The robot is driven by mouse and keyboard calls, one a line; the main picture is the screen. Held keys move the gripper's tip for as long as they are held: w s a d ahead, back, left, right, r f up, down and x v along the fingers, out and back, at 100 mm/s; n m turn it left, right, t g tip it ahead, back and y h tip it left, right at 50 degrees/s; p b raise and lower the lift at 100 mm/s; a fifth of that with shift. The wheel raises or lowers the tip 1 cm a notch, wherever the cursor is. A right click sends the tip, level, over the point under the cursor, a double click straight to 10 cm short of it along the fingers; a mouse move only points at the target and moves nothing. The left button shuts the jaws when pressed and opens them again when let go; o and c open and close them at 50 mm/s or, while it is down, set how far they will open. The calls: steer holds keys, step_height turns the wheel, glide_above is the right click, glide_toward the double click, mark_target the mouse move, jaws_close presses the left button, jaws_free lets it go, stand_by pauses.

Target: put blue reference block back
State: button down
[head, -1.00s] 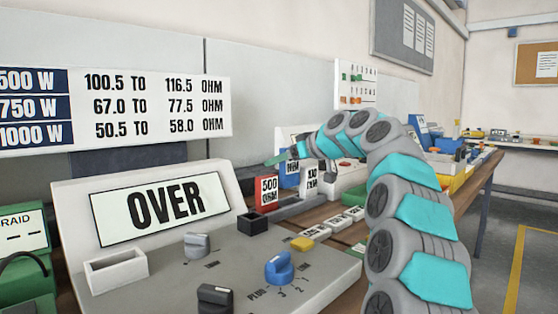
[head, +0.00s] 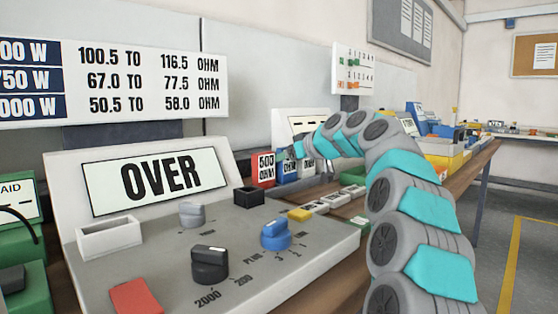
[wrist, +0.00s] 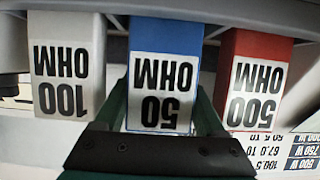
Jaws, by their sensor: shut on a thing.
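The blue reference block (wrist: 163,65), labelled 50 OHM, is between the two dark green fingers of my gripper (wrist: 160,108) in the wrist view, where labels appear upside down. It stands in the middle of a row, with the white 100 OHM block (wrist: 66,65) on one side and the red 500 OHM block (wrist: 257,80) on the other. In the head view the blue block (head: 287,168) is about level with the red block (head: 263,169) and the white block (head: 309,165). My gripper (head: 298,150) is shut on it. Its seat below is hidden.
A grey test console (head: 300,262) with knobs and a display reading OVER (head: 152,182) stands in front. A small black open box (head: 249,197) and a white tray (head: 109,238) are on it. Several labelled tiles (head: 330,200) lie near the row.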

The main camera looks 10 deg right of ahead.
jaws_free()
steer(key=shift+d, duration=0.1)
steer(key=v, duration=0.7)
steer(key=shift+s+r, duration=0.25)
steer(key=shift+s, duration=0.05)
steer(key=shift+d, duration=0.15)
